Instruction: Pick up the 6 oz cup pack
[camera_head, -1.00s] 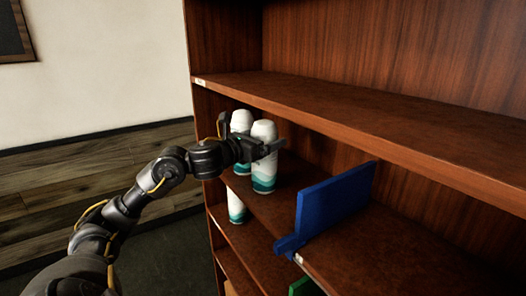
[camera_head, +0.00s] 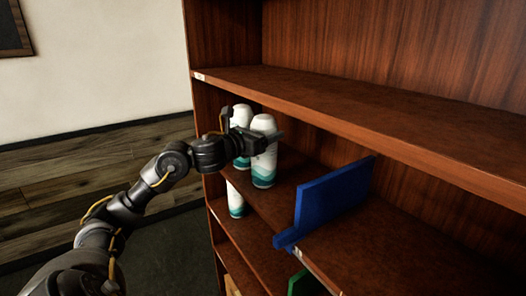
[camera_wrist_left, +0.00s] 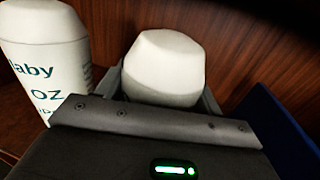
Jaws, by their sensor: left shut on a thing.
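Two white cup packs with teal wave bands stand on the middle shelf at its left end. My left gripper (camera_head: 262,141) is shut on the right-hand cup pack (camera_head: 265,168), with its fingers around the pack's upper part. In the left wrist view this pack's white top (camera_wrist_left: 165,66) sits between the fingers. The other cup pack (camera_head: 242,116) stands just left and behind, partly hidden by my gripper; in the left wrist view (camera_wrist_left: 42,50) its print reads "aby" and "OZ", partly cut off. I cannot read the held pack's label. My right gripper is not in view.
A third white and teal pack (camera_head: 235,200) stands on the shelf below. A blue upright divider (camera_head: 335,195) stands right of the packs. The upper shelf board (camera_head: 370,115) runs above my gripper. Part of a green thing (camera_head: 300,284) shows lower down.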

